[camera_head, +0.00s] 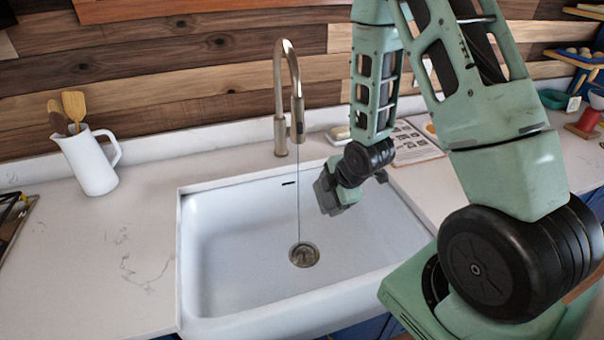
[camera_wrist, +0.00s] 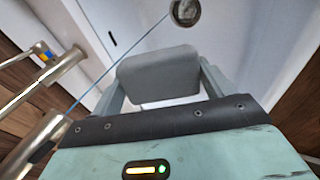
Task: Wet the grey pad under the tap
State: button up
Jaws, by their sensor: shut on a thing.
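The grey pad (camera_wrist: 158,74) is held between the two fingers of my gripper (camera_wrist: 160,98) in the wrist view. In the head view my gripper (camera_head: 338,192) hangs over the right part of the white sink (camera_head: 230,262), and the pad there is hard to tell from the fingers. The metal tap (camera_head: 281,120) stands behind the sink. A thin stream of water (camera_head: 298,205) falls from its spout to the drain (camera_head: 304,254). The pad is to the right of the stream, apart from it. The tap also shows at the left of the wrist view (camera_wrist: 38,140).
A white jug (camera_head: 90,162) with wooden utensils stands on the counter (camera_head: 115,245) left of the sink. A printed sheet (camera_head: 412,143) lies behind my arm at right. A red spool-like object (camera_head: 585,122) and bowls are at far right. The left part of the basin is clear.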

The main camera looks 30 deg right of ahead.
jog(key=shift+s+r+p, duration=0.4)
jog(key=shift+s+p, duration=0.2)
jog(key=shift+p, duration=1.55)
